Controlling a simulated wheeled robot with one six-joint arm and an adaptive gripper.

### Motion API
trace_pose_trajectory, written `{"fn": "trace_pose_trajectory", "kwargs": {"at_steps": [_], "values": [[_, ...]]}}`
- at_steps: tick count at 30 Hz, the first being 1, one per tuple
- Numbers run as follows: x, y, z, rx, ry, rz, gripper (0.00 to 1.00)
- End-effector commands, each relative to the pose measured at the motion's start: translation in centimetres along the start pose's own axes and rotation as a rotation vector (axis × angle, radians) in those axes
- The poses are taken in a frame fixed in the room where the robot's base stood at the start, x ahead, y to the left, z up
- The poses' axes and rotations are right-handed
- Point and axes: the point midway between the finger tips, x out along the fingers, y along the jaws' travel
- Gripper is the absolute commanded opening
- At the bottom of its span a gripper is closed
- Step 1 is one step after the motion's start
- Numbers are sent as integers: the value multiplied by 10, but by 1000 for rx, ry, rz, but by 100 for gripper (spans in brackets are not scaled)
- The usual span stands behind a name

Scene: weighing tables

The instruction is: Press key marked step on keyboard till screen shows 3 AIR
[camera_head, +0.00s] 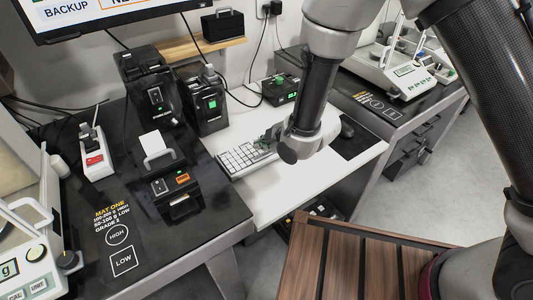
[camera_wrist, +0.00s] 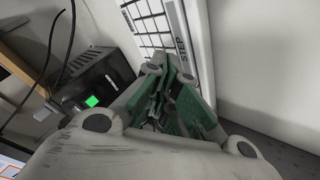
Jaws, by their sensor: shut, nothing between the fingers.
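The white keyboard (camera_head: 240,160) lies on the white desk, partly hidden by my arm. In the wrist view the keyboard (camera_wrist: 146,22) shows its keys and a long key marked STEP (camera_wrist: 181,36) along one side. My gripper (camera_wrist: 157,68) is shut and empty, with its fingertips close to the STEP end of the keyboard. I cannot tell whether they touch it. In the head view my gripper (camera_head: 264,143) is over the keyboard's far right part.
Black devices (camera_head: 205,98) stand behind and left of the keyboard, and a small box with a green display (camera_head: 281,89) sits behind it. A slatted brown wooden surface (camera_head: 345,262) is in front.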

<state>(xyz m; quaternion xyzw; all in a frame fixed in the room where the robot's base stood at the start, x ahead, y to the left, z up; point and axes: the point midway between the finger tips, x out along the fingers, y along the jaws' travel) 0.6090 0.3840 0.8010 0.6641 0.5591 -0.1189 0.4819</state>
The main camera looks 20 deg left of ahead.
Motion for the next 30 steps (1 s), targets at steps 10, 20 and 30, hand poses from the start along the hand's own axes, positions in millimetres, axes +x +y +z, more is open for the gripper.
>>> {"fn": "trace_pose_trajectory", "kwargs": {"at_steps": [10, 20, 30], "values": [[5, -4, 4, 0, 0, 0, 0], [6, -4, 4, 0, 0, 0, 0], [8, -6, 6, 0, 0, 0, 0]]}}
